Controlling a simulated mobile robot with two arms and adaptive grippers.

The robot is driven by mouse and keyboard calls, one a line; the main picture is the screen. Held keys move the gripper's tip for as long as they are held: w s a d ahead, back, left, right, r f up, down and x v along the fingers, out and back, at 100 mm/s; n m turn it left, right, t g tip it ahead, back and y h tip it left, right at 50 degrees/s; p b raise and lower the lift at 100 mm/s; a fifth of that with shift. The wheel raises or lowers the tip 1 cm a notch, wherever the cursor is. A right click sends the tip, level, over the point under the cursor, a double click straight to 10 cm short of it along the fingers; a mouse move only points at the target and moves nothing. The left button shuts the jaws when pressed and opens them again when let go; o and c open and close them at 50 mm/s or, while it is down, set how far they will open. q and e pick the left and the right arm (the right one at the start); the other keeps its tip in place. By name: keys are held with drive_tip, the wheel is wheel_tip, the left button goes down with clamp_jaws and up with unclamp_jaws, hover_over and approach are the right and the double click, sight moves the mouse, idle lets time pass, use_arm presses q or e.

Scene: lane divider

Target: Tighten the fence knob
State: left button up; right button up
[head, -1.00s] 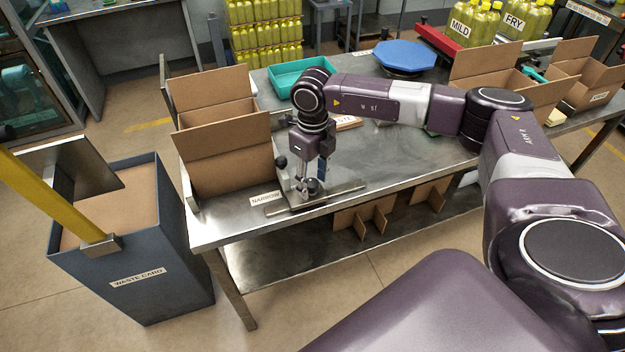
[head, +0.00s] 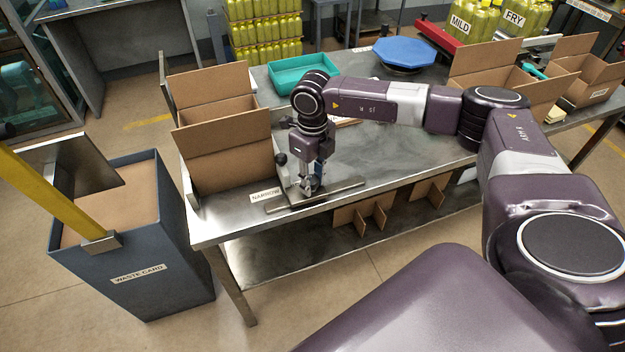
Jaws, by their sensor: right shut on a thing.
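My right gripper (head: 311,184) points down over the left part of the steel table. It is shut at the metal fence fixture (head: 327,195), near the label reading NARROW. The fence knob itself is hidden by the gripper fingers, so its turn cannot be seen. A small black ball (head: 281,159) shows just left of the gripper, beside the open carton. My left gripper is not in view.
An open cardboard carton (head: 228,160) stands close to the left of the gripper. A teal tray (head: 303,73) and a blue octagonal turntable (head: 404,52) lie farther back. More open cartons (head: 502,68) stand at the right. A waste bin (head: 180,235) stands left of the steel table (head: 400,150).

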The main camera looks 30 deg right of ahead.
drive_tip(key=m+b, duration=0.1)
drive_tip(key=m, duration=0.3)
drive_tip(key=shift+f+b, duration=0.1)
drive_tip(key=shift+b, duration=0.2)
drive_tip(key=m+b, duration=0.1)
drive_tip(key=m, duration=0.3)
drive_tip(key=shift+a+m, duration=0.15)
drive_tip(key=shift+m, duration=0.25)
drive_tip(key=m+b, duration=0.1)
drive_tip(key=m, duration=0.4)
drive_tip(key=shift+w, duration=0.15)
drive_tip(key=shift+w+r+m, duration=0.1)
drive_tip(key=shift+r+m, duration=0.05)
drive_tip(key=shift+m, duration=1)
drive_tip(key=shift+r+m, duration=0.1)
drive_tip(key=shift+m, duration=1.05)
drive_tip(key=o, duration=1.2)
drive_tip(key=shift+c, duration=0.2)
